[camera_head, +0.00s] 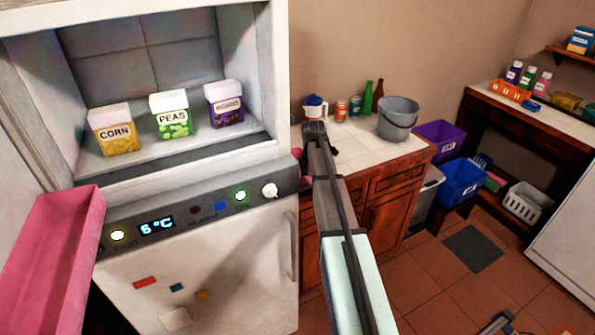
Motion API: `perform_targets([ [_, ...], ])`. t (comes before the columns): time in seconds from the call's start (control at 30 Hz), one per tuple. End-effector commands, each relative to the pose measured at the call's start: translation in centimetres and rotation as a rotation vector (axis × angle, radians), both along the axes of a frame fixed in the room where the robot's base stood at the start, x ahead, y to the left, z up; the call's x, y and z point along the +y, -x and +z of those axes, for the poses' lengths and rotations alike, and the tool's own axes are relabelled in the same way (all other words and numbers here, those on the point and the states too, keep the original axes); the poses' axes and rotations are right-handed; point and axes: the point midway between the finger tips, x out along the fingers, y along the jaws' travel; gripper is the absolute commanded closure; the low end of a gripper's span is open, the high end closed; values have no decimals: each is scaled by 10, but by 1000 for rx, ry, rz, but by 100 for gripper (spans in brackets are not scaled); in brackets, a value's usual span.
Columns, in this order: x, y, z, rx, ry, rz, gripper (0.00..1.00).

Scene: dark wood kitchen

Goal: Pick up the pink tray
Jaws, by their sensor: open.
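The pink tray (60,255) is at the lower left, close to the camera and in front of the freezer's left side. It is a long box shape with raised walls, and the left and bottom picture edges cut it off. What it rests on is hidden. My arm rises from the bottom middle, well to the right of the tray, and ends beside the freezer's right edge. Nothing of mine is seen touching the tray.
A white freezer (230,250) holds corn (114,130), peas (171,115) and a purple box (224,104) in its open compartment. Right of it, a tiled counter (367,150) bears a grey bucket (398,120) and bottles. Bins (461,182) stand farther right; the tiled floor has free room.

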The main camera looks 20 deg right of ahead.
Motion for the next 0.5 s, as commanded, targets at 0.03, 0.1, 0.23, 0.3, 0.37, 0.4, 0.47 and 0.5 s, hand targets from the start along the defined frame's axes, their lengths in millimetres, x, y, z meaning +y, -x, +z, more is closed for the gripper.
perform_targets([
  [0.03, 0, 0, 0, 0, 0, 0, 0],
  [0.1, 0, 0, 0, 0, 0, 0, 7],
  [0.23, 0, 0, 0, 0, 0, 0, 53],
  [0.3, 0, 0, 0, 0, 0, 0, 73],
  [0.37, 0, 0, 0, -1, 0, 0, 73],
  [0.4, 0, 0, 0, -1, 0, 0, 73],
  [0.47, 0, 0, 0, -1, 0, 0, 74],
  [0.5, 0, 0, 0, -1, 0, 0, 74],
])
